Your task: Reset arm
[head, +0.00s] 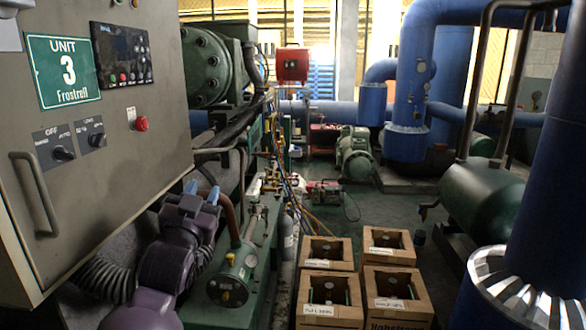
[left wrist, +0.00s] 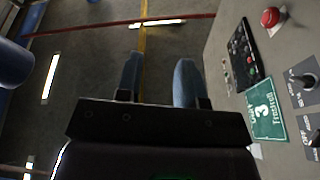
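My left arm comes up purple from the bottom left of the head view. Its left gripper (head: 202,190) has two blue fingers pointing up, in front of the lower right of the grey control cabinet (head: 110,130). In the left wrist view the left gripper (left wrist: 158,78) is open, with a clear gap between the fingers and nothing in it. The cabinet (left wrist: 235,65) stands to the right of the fingers there, apart from them. My right arm and gripper are in neither view.
The cabinet has a green Unit 3 sign (head: 63,70), a red button (head: 141,123) and a handle (head: 34,193). Green machinery (head: 228,278) lies beside my arm. Several open boxes (head: 328,312) stand on the floor. A green tank (head: 482,208) and blue pipes (head: 408,80) are at right.

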